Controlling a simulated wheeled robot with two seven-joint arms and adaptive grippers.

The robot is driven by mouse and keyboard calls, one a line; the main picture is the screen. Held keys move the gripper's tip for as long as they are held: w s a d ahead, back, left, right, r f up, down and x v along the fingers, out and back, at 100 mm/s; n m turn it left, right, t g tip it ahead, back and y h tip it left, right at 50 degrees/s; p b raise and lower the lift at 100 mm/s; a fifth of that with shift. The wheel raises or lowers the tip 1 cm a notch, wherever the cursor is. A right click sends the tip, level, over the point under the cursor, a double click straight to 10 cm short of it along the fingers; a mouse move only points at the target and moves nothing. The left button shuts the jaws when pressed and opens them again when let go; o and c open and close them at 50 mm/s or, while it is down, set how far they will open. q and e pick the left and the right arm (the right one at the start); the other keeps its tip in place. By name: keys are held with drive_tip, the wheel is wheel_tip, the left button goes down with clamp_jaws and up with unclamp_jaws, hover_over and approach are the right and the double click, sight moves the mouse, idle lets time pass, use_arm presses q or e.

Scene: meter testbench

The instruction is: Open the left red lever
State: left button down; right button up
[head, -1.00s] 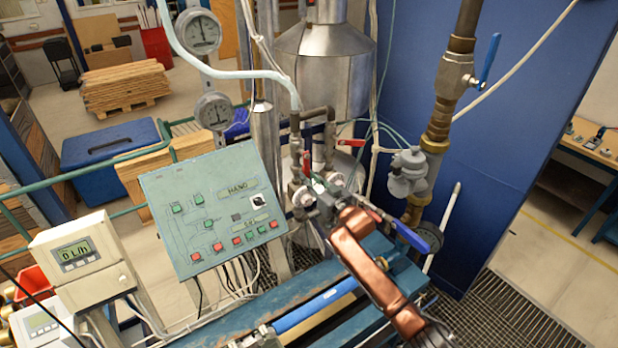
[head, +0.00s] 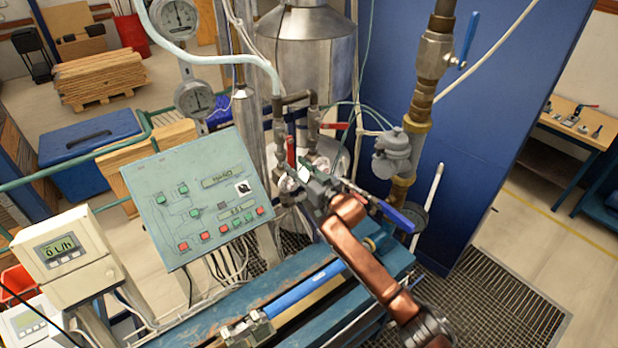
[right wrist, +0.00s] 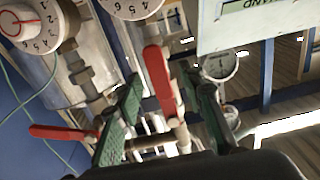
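The left red lever (head: 291,150) points upright on the left pipe, in front of the metal tank. In the right wrist view the red lever (right wrist: 159,80) stands between the two green-padded fingers of my right gripper (right wrist: 165,112). The fingers are apart, with visible gaps beside the lever. In the head view my right gripper (head: 302,174) is just below and right of this lever, on its copper-coloured arm. The other red lever (head: 335,126) lies sideways on the right pipe. It also shows at the lower left of the right wrist view (right wrist: 62,132). My left gripper is out of view.
A green control panel (head: 198,198) stands left of the levers, and dial gauges (head: 179,19) hang above it. A grey valve body (head: 392,155) and a blue handle (head: 397,217) are close on the right. The blue-framed bench (head: 345,290) lies below my right arm.

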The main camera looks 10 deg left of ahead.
drive_tip(key=v, duration=0.9)
drive_tip(key=shift+s+d, duration=0.25)
